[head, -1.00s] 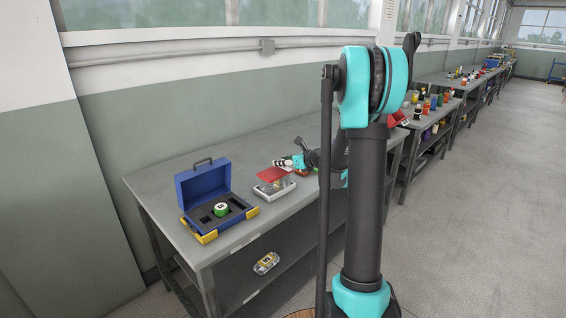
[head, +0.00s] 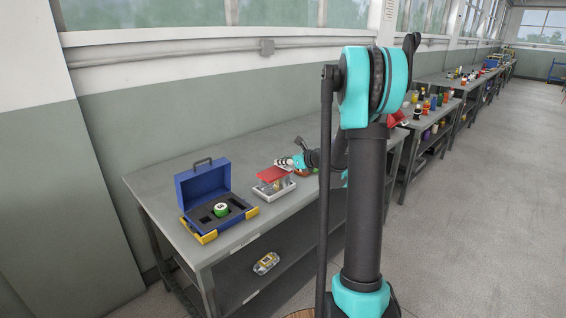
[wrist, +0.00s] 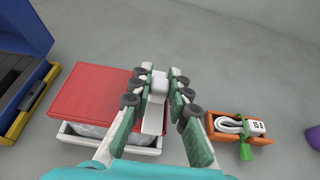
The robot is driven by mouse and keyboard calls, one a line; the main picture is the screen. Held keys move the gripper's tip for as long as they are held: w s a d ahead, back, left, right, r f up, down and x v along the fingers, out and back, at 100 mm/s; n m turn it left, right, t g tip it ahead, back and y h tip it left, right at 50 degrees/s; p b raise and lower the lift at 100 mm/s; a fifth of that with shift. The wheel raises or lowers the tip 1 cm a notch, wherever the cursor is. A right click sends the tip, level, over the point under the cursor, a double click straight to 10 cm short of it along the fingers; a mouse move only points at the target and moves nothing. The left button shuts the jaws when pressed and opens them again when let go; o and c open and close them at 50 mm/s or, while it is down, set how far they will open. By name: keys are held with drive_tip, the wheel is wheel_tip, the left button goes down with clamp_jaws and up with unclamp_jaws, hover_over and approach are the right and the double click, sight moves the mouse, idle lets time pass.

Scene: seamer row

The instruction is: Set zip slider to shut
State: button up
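A white block with a narrow tab (wrist: 158,86), which looks like the zip slider, stands between the fingers of my gripper (wrist: 160,78) in the wrist view. The fingers are apart, one on each side of it; I cannot tell whether the pads press on it. A red panel (wrist: 92,92) is on the left, above a white tray (wrist: 142,151) with something clear and crinkled inside. In the head view my gripper (head: 285,162) is just behind the red panel (head: 270,174) and the tray (head: 274,194). The slider is not distinguishable there.
An open blue case (head: 202,182) with a green-and-white round item (head: 221,209) stands left of the tray. An orange tray (wrist: 262,140) with a white cable item (wrist: 240,124) and green tag is at the right. Grey bench (wrist: 225,60) behind is clear.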

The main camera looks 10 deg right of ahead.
drive_tip(key=o, duration=0.4)
drive_tip(key=shift+c, duration=0.2)
drive_tip(key=v, duration=1.2)
drive_tip(key=shift+f, duration=0.1)
drive_tip(key=s+a+f+n+g+h, duration=0.1)
drive_tip(key=s+a+f+n+g, duration=0.1)
drive_tip(key=s+a+f+n, duration=0.35)
drive_tip(key=s+a+f+n+g+h, duration=0.1)
drive_tip(key=s+a+f+n+g, duration=0.1)
drive_tip(key=s+n, duration=0.6)
drive_tip(key=s+d+f+n+g+h, duration=0.1)
drive_tip(key=s+d+f+n+h, duration=0.1)
drive_tip(key=s+n, duration=0.5)
drive_tip(key=s+d+f+n+g+h, duration=0.1)
drive_tip(key=s+f+n, duration=0.5)
drive_tip(key=s, duration=0.6)
drive_tip(key=d+n+h, duration=0.1)
drive_tip(key=n+h, duration=0.1)
drive_tip(key=shift+g+h, duration=0.3)
drive_tip(key=shift+h, duration=0.1)
